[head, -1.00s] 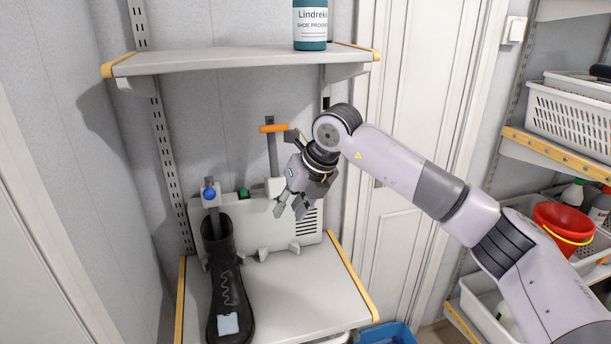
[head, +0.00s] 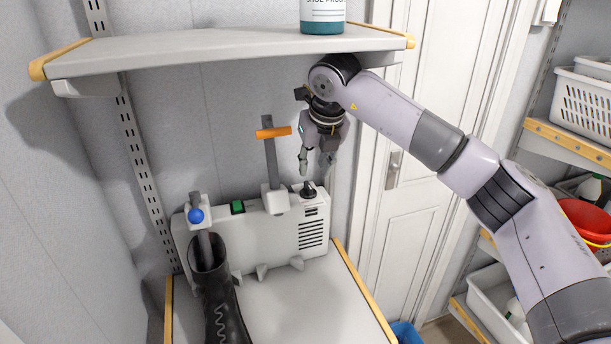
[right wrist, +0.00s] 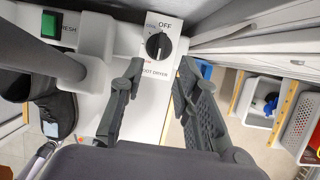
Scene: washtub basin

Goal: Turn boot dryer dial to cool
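The boot dryer (head: 265,238) is a pale box on the lower shelf, with a black dial (head: 308,190) on top at its right end. In the right wrist view the dial (right wrist: 157,45) sits on a white plate, with "OFF" printed above and "BOOT DRYER" below. My right gripper (head: 315,170) points down just above the dial. In the right wrist view its fingers (right wrist: 159,78) are open and empty, with the dial beyond the gap between their tips. My left gripper is out of view.
A black boot (head: 215,290) hangs at the left post with a blue knob (head: 196,215). A post with an orange handle (head: 273,132) stands left of my gripper. A green switch (head: 237,207) is on the dryer's top. The upper shelf (head: 220,62) overhangs, holding a teal bottle (head: 322,18).

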